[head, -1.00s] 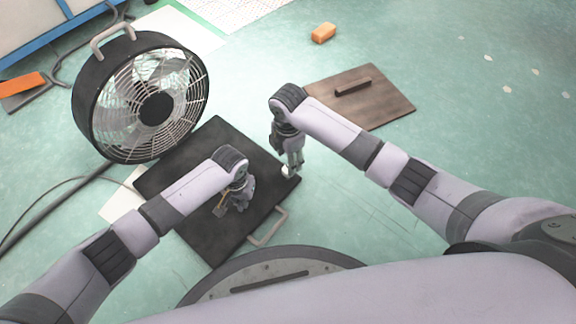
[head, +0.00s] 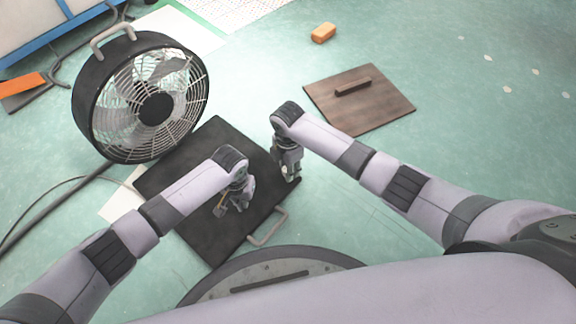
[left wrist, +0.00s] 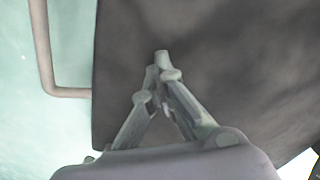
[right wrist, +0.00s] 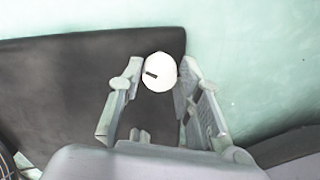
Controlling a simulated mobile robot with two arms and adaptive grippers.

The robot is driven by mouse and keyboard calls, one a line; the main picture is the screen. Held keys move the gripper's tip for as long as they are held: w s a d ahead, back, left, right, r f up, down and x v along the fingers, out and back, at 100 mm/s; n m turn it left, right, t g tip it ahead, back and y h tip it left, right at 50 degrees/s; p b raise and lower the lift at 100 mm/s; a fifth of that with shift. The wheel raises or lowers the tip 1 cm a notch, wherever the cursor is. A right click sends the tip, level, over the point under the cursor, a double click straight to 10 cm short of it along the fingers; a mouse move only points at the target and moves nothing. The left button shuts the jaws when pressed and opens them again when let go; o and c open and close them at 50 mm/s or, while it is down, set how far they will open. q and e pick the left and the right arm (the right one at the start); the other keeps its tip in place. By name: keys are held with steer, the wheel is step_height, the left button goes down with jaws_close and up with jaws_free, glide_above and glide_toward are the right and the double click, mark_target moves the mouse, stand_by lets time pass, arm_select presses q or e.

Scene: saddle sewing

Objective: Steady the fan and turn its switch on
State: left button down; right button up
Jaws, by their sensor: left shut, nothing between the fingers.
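The fan (head: 145,100), round with a dark rim, top handle and wire grille, stands upright at the left in the head view. A white round knob (right wrist: 160,72) with a short dark mark shows beside the dark board's edge in the right wrist view. My right gripper (head: 290,178) is at that board's right corner. Its parted fingers (right wrist: 158,70) flank the knob closely; whether they press on it is unclear. My left gripper (head: 219,212) is shut and empty over the dark board, apart from the fan; its closed fingertips (left wrist: 162,66) show in the left wrist view.
The dark board (head: 200,155) with a metal handle (head: 268,230) lies before the fan. Cables run at the left.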

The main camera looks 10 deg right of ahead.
arm_select(q)
steer(key=shift+s+a+f, duration=0.15)
steer(key=shift+f, duration=0.1)
arm_select(e)
steer(key=c, duration=0.7)
steer(key=shift+o, duration=0.2)
steer(key=shift+m, duration=0.3)
steer(key=m, duration=1.1)
steer(key=shift+m, duration=0.3)
steer(key=o, duration=1.2)
steer(key=shift+c, duration=0.2)
steer(key=shift+r, duration=0.1)
